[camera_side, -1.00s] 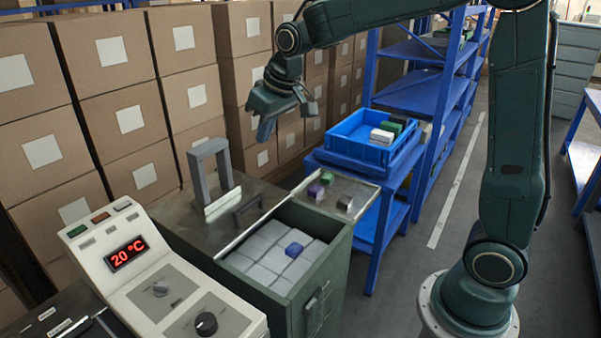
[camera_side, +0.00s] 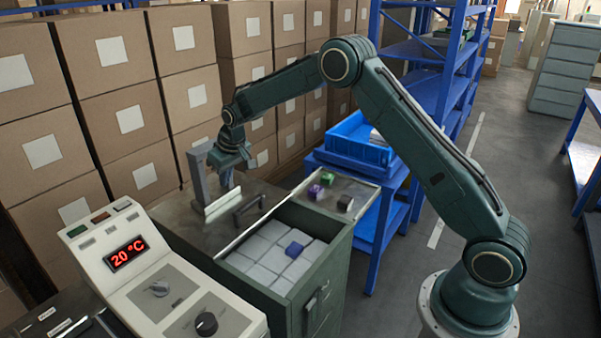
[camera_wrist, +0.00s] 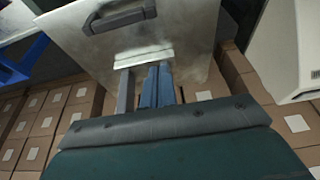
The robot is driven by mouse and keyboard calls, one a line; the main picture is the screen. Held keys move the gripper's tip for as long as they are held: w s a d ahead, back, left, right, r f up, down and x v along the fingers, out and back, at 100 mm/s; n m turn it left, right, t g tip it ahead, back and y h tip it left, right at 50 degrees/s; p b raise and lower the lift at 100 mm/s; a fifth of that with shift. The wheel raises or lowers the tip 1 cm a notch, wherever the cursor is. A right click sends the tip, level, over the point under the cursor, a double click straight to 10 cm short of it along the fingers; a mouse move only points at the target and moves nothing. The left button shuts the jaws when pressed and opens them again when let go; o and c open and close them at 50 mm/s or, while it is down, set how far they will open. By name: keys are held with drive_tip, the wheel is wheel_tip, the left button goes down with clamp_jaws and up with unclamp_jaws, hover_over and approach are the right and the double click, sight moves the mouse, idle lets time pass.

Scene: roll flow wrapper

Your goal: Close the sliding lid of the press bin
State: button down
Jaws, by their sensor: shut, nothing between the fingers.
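The press bin (camera_side: 330,268) is a green cabinet whose top opening shows pale blocks and one blue-purple block. Its sliding lid (camera_side: 190,228) is a grey metal plate drawn back to the left, leaving the opening uncovered. A dark bar handle (camera_side: 250,207) stands on the lid, and a pale upright strip (camera_side: 222,205) is beside it; the lid (camera_wrist: 180,30) and handle (camera_wrist: 120,15) also show in the wrist view. My gripper (camera_side: 227,188) is shut and empty, low behind the strip, with its fingers (camera_wrist: 158,72) close to it. Whether they touch cannot be told.
A grey upright frame (camera_side: 198,175) stands right beside my gripper, partly hidden by it. A control panel (camera_side: 160,285) reading 20 °C is at the front left. Small coloured blocks lie on the side plate (camera_side: 355,188). A blue crate (camera_side: 345,150) and stacked cartons (camera_side: 130,120) are behind.

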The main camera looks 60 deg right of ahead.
drive_tip(key=shift+w+f, duration=0.15)
drive_tip(key=shift+f, duration=0.1)
hover_over(225, 220)
wheel_tip(225, 220, down, 10)
drive_tip(key=shift+r, duration=0.25)
drive_tip(key=shift+s, duration=1.9)
drive_tip(key=shift+s+r, duration=0.1)
drive_tip(key=shift+s, duration=0.15)
drive_tip(key=s, duration=2.4)
drive_tip(key=shift+s, duration=0.15)
